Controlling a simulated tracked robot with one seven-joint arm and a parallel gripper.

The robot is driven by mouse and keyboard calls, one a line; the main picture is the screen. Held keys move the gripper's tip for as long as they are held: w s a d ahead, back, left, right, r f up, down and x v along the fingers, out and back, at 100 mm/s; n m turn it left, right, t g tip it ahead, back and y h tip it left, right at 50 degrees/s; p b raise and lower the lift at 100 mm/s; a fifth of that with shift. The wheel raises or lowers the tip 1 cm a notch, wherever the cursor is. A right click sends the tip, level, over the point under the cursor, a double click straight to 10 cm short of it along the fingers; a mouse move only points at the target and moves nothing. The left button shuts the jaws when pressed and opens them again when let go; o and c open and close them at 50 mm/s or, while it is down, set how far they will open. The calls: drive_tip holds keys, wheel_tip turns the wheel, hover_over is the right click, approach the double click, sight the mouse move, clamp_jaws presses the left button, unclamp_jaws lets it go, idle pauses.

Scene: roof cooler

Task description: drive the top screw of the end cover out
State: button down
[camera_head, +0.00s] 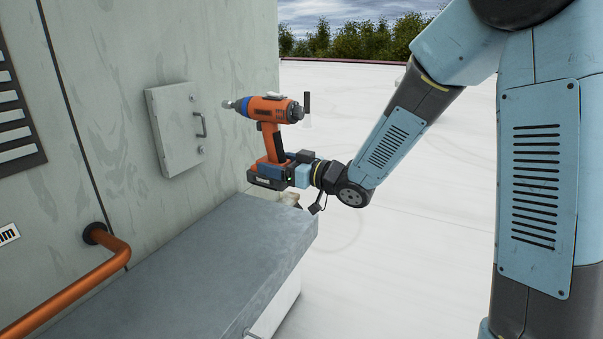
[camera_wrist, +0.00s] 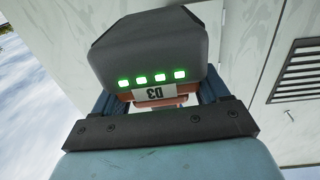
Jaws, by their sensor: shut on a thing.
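The end cover (camera_head: 178,128) is a pale square plate on the grey cooler wall, with a handle on its right side. In the wrist view the drill's battery (camera_wrist: 150,52) shows lit green lights and a label reading D3.
A grey bench (camera_head: 200,255) runs along the wall below the cover. An orange pipe (camera_head: 75,285) bends out of the wall at the lower left. A louvred vent (camera_head: 18,120) is on the wall at left. The white roof to the right is open.

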sight(269, 161)
drive_tip(key=shift+s+a+r+n+g, duration=0.45)
drive_tip(key=shift+s+a+r, duration=0.3)
drive_tip(key=shift+s, duration=0.25)
drive_tip(key=shift+a, duration=0.1)
drive_tip(key=shift+x, duration=2.7)
drive_tip(key=shift+w+r, duration=0.15)
drive_tip(key=shift+r, duration=0.2)
